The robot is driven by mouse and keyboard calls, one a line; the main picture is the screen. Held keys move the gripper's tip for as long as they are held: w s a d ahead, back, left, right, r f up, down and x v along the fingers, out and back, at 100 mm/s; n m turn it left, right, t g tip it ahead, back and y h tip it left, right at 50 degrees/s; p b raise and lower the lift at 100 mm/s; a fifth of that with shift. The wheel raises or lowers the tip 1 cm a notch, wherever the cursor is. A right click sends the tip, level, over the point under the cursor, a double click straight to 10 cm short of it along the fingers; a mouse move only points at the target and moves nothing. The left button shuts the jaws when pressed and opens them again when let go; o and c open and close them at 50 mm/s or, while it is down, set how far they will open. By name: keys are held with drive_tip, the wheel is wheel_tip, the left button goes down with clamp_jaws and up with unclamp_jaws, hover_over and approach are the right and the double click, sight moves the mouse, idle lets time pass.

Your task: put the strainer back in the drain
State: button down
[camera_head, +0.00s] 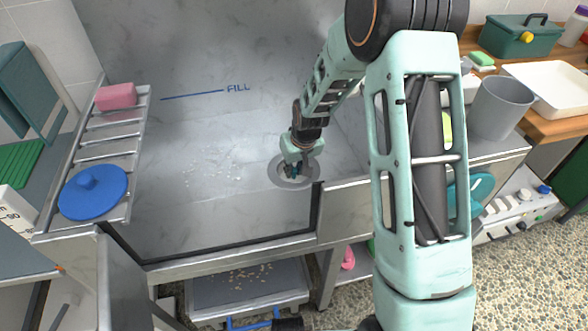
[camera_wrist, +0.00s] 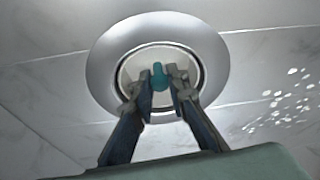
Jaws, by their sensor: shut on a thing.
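The drain (camera_head: 276,174) is a round grey metal ring in the floor of the steel tub. In the wrist view the drain ring (camera_wrist: 108,60) is large, with a dark inner edge. The strainer (camera_wrist: 140,62) is a pale disc with a teal knob, lying within the ring's outline. My gripper (camera_wrist: 159,88) is shut on the knob; it also shows in the head view (camera_head: 292,174), right over the drain. The fingers hide part of the strainer, and I cannot tell whether it is fully seated.
White bits (camera_head: 205,173) lie on the tub floor left of the drain. A slatted rack (camera_head: 112,143) on the left edge holds a pink sponge (camera_head: 116,96) and a blue lidded disc (camera_head: 93,192). A grey bucket (camera_head: 497,108) stands right of the tub.

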idle(0.4)
drive_tip(key=c, duration=1.8)
unclamp_jaws()
drive_tip(key=v, duration=1.2)
